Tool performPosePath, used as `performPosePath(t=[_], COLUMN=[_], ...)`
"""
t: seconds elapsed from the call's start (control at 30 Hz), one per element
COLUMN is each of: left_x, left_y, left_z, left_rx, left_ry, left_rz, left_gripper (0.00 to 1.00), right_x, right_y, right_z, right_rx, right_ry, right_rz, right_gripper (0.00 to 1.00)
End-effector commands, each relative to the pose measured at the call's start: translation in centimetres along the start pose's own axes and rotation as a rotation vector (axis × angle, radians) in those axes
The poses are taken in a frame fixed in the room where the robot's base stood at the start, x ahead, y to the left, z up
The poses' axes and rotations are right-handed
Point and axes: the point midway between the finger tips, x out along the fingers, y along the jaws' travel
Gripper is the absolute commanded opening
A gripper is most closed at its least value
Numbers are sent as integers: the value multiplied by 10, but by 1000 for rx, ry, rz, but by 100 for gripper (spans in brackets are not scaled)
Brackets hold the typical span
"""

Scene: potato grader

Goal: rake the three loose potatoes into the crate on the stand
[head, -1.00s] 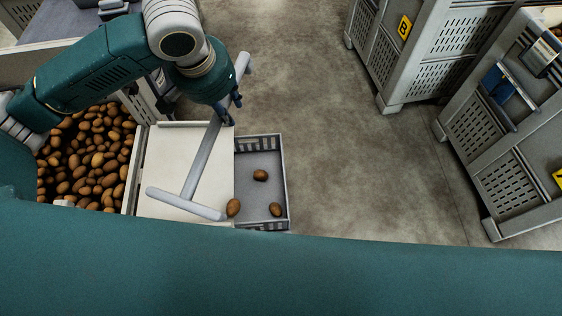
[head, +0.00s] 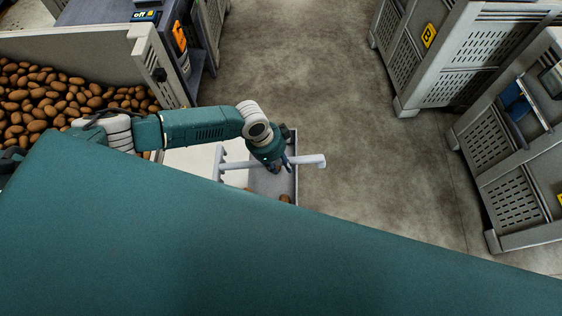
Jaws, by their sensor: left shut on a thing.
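My left gripper (head: 288,164) is shut on the handle of a light grey T-shaped rake (head: 238,164). The rake lies across the view above the crate, its crossbar at the left over the white board (head: 190,160) and its handle end beyond the crate's right side. The grey crate (head: 296,182) stands right of the board, its near part hidden by my teal body. One brown potato (head: 285,198) lies in the crate. Another (head: 278,171) shows partly under the gripper. A third (head: 248,189) barely shows near the crate's left edge; I cannot tell which side. My right gripper is out of view.
A large bin full of potatoes (head: 70,98) stands at the left with a grey side wall (head: 140,60). A dark cabinet with an orange device (head: 180,38) stands behind it. Slotted grey crates (head: 470,50) stand at the right. The concrete floor between is clear.

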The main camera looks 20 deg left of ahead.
Motion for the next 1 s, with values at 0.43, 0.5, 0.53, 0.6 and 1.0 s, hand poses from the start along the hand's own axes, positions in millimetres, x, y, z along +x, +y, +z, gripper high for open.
performPosePath(t=[0.43,0.5,0.53,0.6,1.0], left_x=[47,55,58,65,107], left_y=[0,0,0,0,0], left_z=[12,15,16,18,29], left_rx=[-1,0,0,-1,-1], left_ry=[1,0,0,0,1], left_rz=[-2,-1,-1,-1,-2], left_gripper=[0,0,0,0,0], right_x=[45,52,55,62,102], right_y=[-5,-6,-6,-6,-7], right_z=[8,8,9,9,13], right_rx=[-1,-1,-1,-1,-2], right_ry=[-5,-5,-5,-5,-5], right_rz=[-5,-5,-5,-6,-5], right_gripper=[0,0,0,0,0])
